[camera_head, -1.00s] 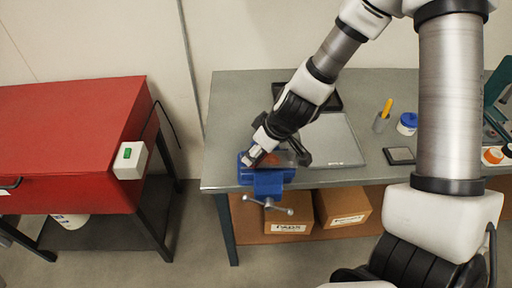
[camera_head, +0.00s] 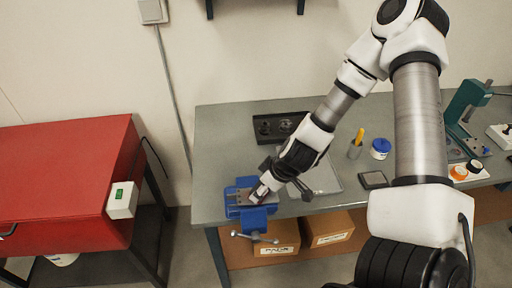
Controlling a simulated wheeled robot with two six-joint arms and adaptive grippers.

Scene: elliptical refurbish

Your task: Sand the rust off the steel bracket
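A blue vise (camera_head: 258,216) is fixed at the front left edge of the workbench. A flat grey steel bracket (camera_head: 239,197) lies in its jaws, partly covered by my gripper. The part of the bracket that shows looks grey; I cannot tell whether rust is left under the gripper. My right gripper (camera_head: 261,191) reaches down from the right over the vise. It appears shut on a small pale and dark block, too small to make out clearly, at the bracket's top face. My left gripper is not in view.
The grey workbench (camera_head: 215,140) carries a black tray (camera_head: 270,127), a cup with a yellow tool (camera_head: 355,147), a blue-lidded jar (camera_head: 380,148), a dark pad (camera_head: 373,180) and a green press (camera_head: 462,110). A red cabinet (camera_head: 65,180) stands left. Boxes (camera_head: 275,240) sit below.

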